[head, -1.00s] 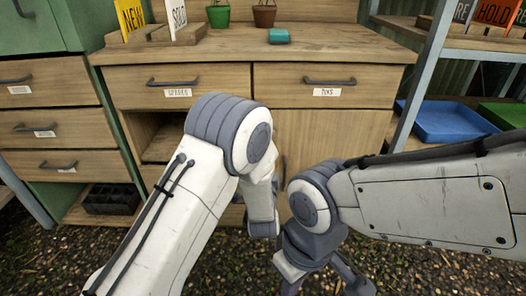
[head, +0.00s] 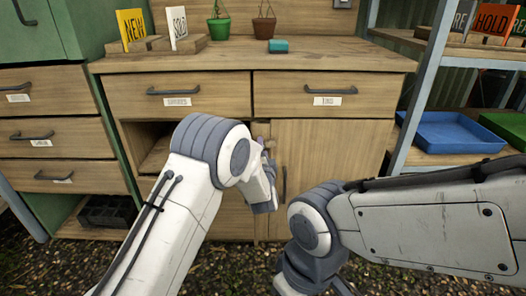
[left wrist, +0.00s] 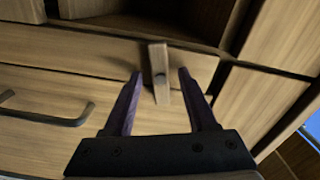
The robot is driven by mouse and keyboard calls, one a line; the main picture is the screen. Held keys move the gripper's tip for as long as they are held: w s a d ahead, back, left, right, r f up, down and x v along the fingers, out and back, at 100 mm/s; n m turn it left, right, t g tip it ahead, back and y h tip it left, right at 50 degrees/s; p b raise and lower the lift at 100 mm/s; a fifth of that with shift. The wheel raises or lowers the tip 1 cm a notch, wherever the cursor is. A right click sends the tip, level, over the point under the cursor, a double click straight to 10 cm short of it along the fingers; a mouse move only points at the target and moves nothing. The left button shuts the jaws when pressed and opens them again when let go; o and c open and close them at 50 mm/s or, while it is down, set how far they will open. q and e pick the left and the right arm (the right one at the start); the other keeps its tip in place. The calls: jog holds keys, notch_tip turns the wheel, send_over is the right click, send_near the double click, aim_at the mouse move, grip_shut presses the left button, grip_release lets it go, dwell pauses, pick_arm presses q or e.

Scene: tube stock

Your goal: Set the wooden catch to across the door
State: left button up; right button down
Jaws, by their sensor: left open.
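The wooden catch (left wrist: 158,72) is a short light-wood bar with a round pivot, by the edge of the cabinet door (head: 325,165). In the left wrist view it lies between the two dark purple fingers of my left gripper (left wrist: 157,86), which is open around it. In the head view my left arm hides most of the gripper and catch. My right gripper is below the picture.
The door handle (left wrist: 45,115) is left of the gripper in the wrist view. My right forearm crosses in front of the door's lower part. A blue tray (head: 450,132) stands right.

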pick_arm(q)
grip_shut()
jog(key=m+p, duration=0.3)
jog(key=p, duration=0.1)
grip_release()
jog(key=shift+s, duration=0.1)
